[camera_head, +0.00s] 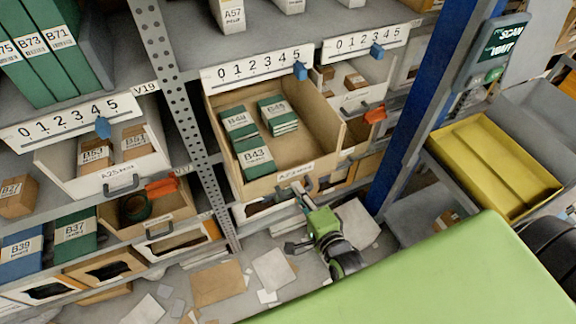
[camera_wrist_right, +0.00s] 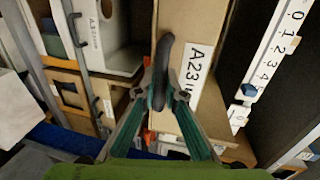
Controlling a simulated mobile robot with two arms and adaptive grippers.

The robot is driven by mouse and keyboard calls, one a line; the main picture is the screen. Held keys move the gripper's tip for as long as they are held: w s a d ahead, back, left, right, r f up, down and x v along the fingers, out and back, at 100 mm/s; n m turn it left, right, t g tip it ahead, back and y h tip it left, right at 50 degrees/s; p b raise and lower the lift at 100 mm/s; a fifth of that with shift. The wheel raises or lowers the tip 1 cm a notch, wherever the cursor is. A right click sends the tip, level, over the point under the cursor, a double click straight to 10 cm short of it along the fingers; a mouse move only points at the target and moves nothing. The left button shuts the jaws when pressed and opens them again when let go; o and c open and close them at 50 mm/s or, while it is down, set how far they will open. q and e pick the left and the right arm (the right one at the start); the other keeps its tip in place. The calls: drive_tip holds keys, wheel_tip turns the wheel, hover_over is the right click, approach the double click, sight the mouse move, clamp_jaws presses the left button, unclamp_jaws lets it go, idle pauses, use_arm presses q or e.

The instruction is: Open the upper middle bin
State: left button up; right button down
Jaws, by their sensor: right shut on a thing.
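The upper middle bin (camera_head: 325,120) is a cardboard-coloured drawer that stands pulled out from its rack, with its inside in view. Several green boxes (camera_head: 255,158) labelled B43, B48 and B45 lie in it. In the right wrist view its front (camera_wrist_right: 190,30) carries a white label reading A23 and a dark handle (camera_wrist_right: 163,50). My right gripper (camera_head: 303,190) is at the bin's front from below. In the wrist view its fingers (camera_wrist_right: 160,92) are closed around the handle. My left gripper is not in view.
A blue post (camera_head: 410,100) stands right of the bin, and a perforated grey post (camera_head: 172,80) stands left. A yellow tray (camera_head: 495,165) lies at the right. Papers and cardboard litter the surface below. A white bin (camera_head: 75,172) sits partly out at left.

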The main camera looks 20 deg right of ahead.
drive_tip(key=f+p+v, duration=0.1)
drive_tip(key=v, duration=0.5)
drive_tip(key=shift+s, duration=0.55)
drive_tip(key=shift+f, duration=0.1)
drive_tip(key=c, duration=2.1)
unclamp_jaws()
drive_tip(key=v, duration=1.2)
drive_tip(key=shift+f, duration=0.1)
